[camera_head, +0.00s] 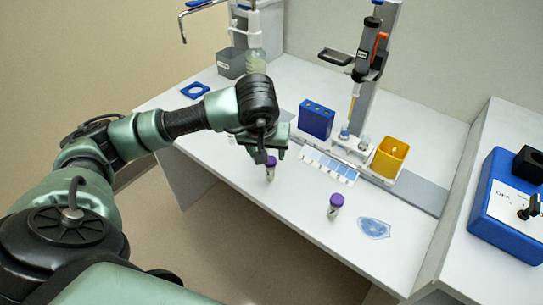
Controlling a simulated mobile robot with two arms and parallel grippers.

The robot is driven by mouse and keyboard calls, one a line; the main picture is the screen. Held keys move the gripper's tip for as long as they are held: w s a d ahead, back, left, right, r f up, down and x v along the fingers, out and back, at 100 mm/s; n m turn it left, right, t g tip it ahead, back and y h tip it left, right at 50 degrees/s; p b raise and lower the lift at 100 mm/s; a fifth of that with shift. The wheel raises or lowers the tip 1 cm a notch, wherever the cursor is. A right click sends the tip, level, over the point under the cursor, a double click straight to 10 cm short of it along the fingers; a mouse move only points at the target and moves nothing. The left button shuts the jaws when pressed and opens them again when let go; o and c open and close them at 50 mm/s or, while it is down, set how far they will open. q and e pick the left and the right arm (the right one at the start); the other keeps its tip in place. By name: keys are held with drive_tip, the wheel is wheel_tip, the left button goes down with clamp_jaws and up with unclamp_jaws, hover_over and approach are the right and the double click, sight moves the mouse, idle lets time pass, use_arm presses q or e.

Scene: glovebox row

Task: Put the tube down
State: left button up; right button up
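My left gripper (270,154) reaches over the white bench from the left, pointing down. It is shut on a small tube with a purple cap (270,170), with the fingers at the cap. The tube hangs upright near the bench's front edge; I cannot tell whether its bottom touches the bench. A second purple-capped tube (335,207) stands on the bench to the right, apart from the gripper. My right gripper is not in view.
A blue box (316,119), a blue-and-white strip card (329,166) and a yellow container (389,157) are beyond the gripper, by a stand with a pipette-like tool (368,60). A translucent blue piece (374,228) lies right of the second tube. A blue device (505,215) is far right.

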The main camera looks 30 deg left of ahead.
sight(270, 160)
use_arm(q)
drive_tip(key=f, duration=0.2)
drive_tip(key=shift+w+d+f+p, duration=0.2)
drive_tip(key=shift+f+p, duration=0.15)
drive_tip(key=shift+p, duration=0.05)
drive_tip(key=x, duration=0.3)
drive_tip(key=shift+w+a, duration=0.1)
drive_tip(key=shift+w, duration=0.1)
drive_tip(key=shift+w+a+f, duration=0.1)
drive_tip(key=shift+w+f, duration=0.05)
drive_tip(key=shift+f, duration=0.05)
clamp_jaws()
drive_tip(key=shift+r, duration=0.55)
wheel_tip(270, 160, up, 19)
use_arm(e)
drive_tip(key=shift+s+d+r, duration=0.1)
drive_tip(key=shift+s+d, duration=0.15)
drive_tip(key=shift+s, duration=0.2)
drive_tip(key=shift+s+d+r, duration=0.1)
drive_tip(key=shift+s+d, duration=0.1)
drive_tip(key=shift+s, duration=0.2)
